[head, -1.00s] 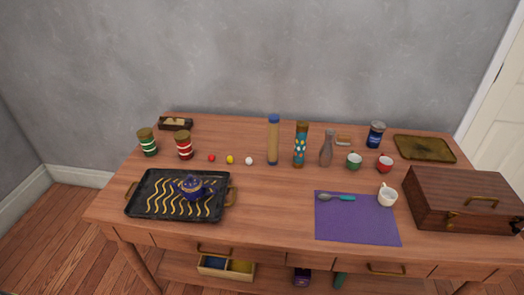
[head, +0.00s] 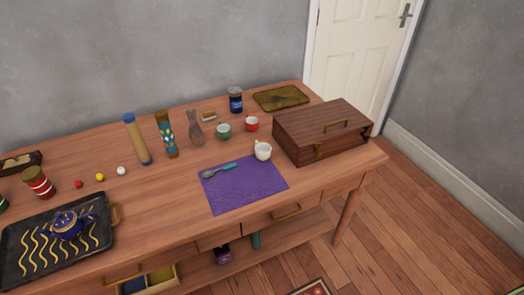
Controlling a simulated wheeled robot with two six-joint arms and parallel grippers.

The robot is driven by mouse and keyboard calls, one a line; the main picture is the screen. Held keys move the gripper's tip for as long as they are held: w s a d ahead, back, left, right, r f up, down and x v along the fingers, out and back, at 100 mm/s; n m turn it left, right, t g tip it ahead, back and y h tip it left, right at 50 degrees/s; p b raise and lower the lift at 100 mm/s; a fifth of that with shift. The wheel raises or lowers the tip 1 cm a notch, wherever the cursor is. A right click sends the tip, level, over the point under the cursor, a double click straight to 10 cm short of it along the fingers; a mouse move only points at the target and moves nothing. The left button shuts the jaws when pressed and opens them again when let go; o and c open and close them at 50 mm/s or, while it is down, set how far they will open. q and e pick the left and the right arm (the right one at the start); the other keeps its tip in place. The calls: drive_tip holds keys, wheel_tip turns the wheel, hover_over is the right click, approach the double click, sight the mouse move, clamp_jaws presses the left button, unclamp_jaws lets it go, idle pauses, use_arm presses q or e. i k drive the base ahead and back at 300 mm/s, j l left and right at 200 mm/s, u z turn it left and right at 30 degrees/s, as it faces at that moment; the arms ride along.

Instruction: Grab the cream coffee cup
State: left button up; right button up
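The cream coffee cup (head: 263,151) stands upright at the upper right corner of the purple mat (head: 240,190) on the wooden table. Its handle points up and to the left in the head view. The wooden chest stands close to its right. Neither of my grippers shows in the view.
A closed wooden chest (head: 322,132) fills the table's right end. A spoon (head: 219,171) lies on the mat. Green (head: 224,132) and red (head: 252,124) cups, a vase (head: 195,130) and a blue jar (head: 236,101) stand behind. A tray (head: 15,268) holds a blue teapot (head: 68,224).

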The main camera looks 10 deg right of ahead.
sight(263, 150)
drive_tip(key=i+l+u, duration=0.1)
drive_tip(key=l, duration=0.4)
drive_tip(key=i+l+u, duration=0.1)
drive_tip(key=l, duration=0.4)
drive_tip(key=i+l+u, duration=0.15)
drive_tip(key=l, duration=0.35)
